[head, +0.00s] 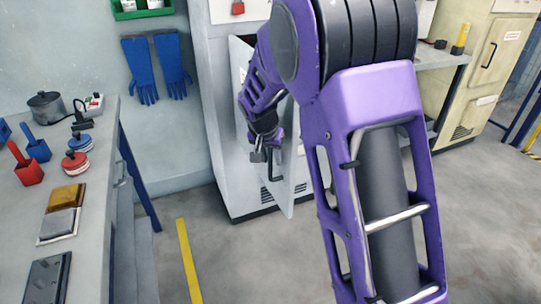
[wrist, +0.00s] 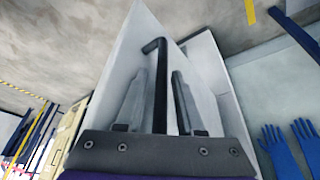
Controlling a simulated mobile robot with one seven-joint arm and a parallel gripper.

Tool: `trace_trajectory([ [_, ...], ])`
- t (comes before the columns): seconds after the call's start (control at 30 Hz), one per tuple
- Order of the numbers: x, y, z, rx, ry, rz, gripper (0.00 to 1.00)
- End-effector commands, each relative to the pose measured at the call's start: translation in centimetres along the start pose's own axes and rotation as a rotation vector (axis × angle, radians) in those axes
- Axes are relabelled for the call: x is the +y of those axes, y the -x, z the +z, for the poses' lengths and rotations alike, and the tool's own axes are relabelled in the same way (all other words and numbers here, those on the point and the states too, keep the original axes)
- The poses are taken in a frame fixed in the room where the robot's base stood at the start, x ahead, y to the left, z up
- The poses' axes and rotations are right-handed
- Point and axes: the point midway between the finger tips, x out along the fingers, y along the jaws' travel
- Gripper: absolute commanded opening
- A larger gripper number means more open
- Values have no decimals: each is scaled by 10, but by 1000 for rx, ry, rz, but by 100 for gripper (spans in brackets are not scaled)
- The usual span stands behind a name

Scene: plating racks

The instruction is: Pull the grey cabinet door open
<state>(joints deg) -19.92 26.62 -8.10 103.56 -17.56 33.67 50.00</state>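The grey cabinet (head: 224,160) stands against the wall in the middle of the head view. Its pale door (head: 287,197) stands ajar, swung out from the cabinet front. It also shows in the wrist view (wrist: 118,75). The door's black bar handle (head: 277,172) is partly hidden by my gripper (head: 260,153) in the head view. In the wrist view the handle (wrist: 160,85) runs between the two fingers of my gripper (wrist: 160,74). Narrow gaps show on both sides of the handle, so the fingers look open around it. My arm hides part of the cabinet's right side.
A workbench (head: 95,190) with a pot, red and blue tools and plates is at the left. Blue gloves (head: 140,70) hang on the wall. A cream cabinet (head: 480,75) stands at the right. The floor (head: 235,260) in front is clear, with a yellow line.

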Motion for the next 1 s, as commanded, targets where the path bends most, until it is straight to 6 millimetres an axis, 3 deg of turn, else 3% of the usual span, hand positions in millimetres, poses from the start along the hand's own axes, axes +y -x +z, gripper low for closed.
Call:
trace_trajectory([
  [0.33,-2,3,-3,7,-2,-6,47],
  [0.47,-3,14,-4,9,-2,-8,47],
  [1.0,-2,138,-3,9,-1,-9,47],
])
